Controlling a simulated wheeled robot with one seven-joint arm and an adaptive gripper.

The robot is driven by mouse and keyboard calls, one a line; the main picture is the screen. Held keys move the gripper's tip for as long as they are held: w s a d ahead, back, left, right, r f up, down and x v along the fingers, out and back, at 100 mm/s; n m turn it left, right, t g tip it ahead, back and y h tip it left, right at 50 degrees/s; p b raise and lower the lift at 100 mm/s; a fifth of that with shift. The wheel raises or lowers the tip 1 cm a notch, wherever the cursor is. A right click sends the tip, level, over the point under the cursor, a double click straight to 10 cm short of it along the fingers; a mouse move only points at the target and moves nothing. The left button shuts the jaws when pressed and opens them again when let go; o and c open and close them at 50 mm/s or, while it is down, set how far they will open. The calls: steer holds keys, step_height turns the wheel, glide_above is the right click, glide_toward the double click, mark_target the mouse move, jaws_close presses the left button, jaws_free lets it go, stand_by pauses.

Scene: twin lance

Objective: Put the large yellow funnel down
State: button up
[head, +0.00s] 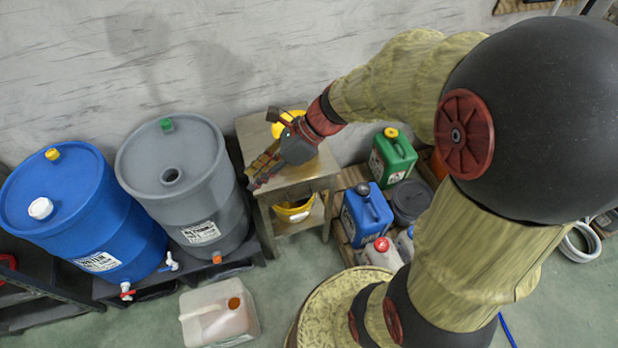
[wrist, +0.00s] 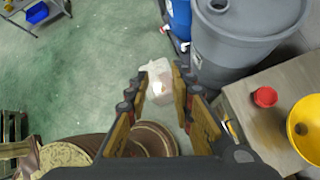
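The yellow funnel (head: 287,120) rests on the small table's top (head: 252,127), against the wall side, partly hidden behind my gripper in the head view. In the wrist view the funnel (wrist: 298,128) shows at the right edge, cut off by the frame, with its wide yellow mouth facing up. My gripper (head: 260,170) is over the table's left front part, apart from the funnel. In the wrist view my gripper (wrist: 160,80) has its fingers spread with nothing between them.
A red cup or cap (wrist: 265,97) sits on the table near the funnel. A yellow item (head: 294,212) lies on the lower shelf. Grey (head: 180,185) and blue (head: 85,215) barrels stand left. A whitish jug (head: 219,312) stands on the floor. Canisters crowd the right.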

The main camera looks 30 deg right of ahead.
steer(key=s+d+r+n+t+h, duration=0.1)
steer(key=s+d+r+n+h, duration=0.2)
steer(key=n, duration=0.9)
steer(key=s+d+r+n+t+h, duration=0.1)
steer(key=s+d+r+n+h, duration=0.2)
steer(key=s+n, duration=0.7)
step_height(320, 180, up, 4)
steer(key=n+h, duration=0.2)
steer(key=shift+n+t, duration=0.3)
steer(key=shift+t, duration=0.1)
steer(key=shift+d, duration=0.1)
